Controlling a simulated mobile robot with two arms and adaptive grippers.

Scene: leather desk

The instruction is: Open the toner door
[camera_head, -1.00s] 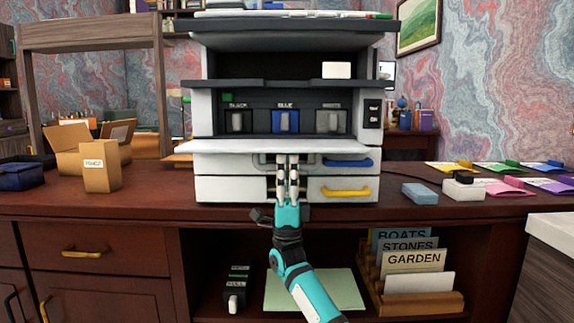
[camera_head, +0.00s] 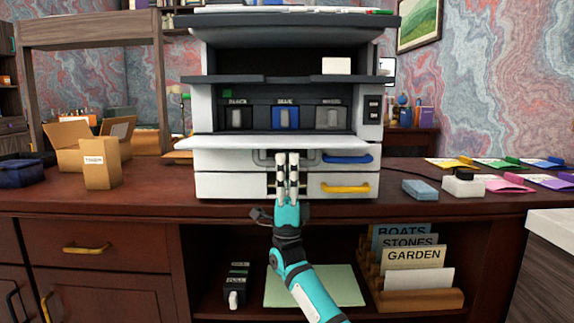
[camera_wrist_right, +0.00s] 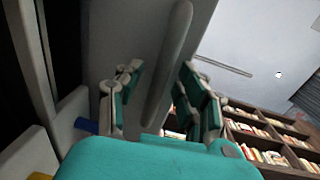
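The toner door is a white flap (camera_head: 265,145) on the front of the printer (camera_head: 207,110). It is folded down to about level, and the bay above it is exposed. Black, blue and other toner cartridges (camera_head: 286,119) show in that bay. A grey bar handle (camera_wrist_right: 168,60) is on the door's face, seen from below in the right wrist view. My right gripper (camera_head: 287,156) is under the flap in front of the printer. Its fingers stand apart on either side of the handle in the wrist view (camera_wrist_right: 160,95), with gaps visible. My left gripper is out of view.
Below the door are drawers with a blue handle (camera_head: 348,159) and a yellow handle (camera_head: 345,188). A cardboard toner box (camera_head: 101,172) stands left on the desk. A light blue block (camera_head: 420,190) and coloured envelopes (camera_head: 505,184) lie right. An open shelf is below.

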